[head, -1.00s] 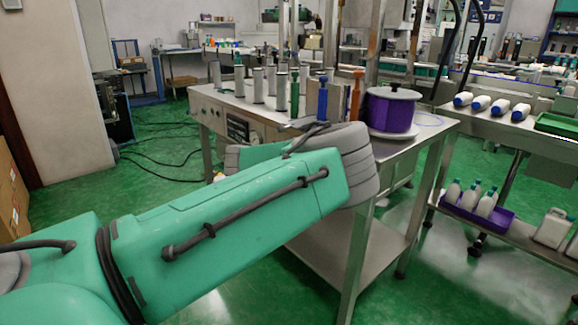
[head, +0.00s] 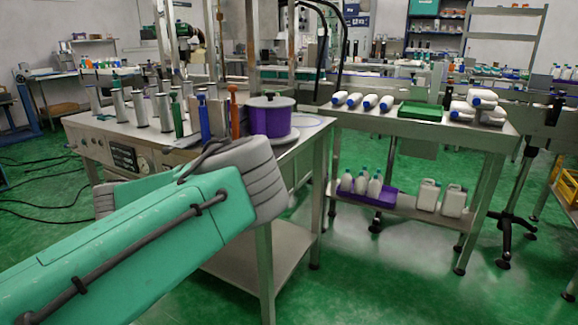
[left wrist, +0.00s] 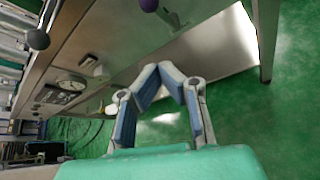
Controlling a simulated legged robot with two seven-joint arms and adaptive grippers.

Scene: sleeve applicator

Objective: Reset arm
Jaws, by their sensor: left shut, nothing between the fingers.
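My left gripper (left wrist: 166,72) shows in the left wrist view, its fingertips together and nothing between them. It hangs in the air beside a steel machine table, with green floor and the table's lower shelf behind it. In the head view my green left arm reaches in from the lower left, in front of that table. The arm hides its own gripper there. My right arm and gripper are in neither view.
The machine table (head: 262,168) carries metal posts, a blue post (head: 204,117), an orange post (head: 235,112) and a purple roll (head: 269,116). To its right a bench holds white bottles (head: 372,101) and a green tray (head: 420,111). Green floor is open in front.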

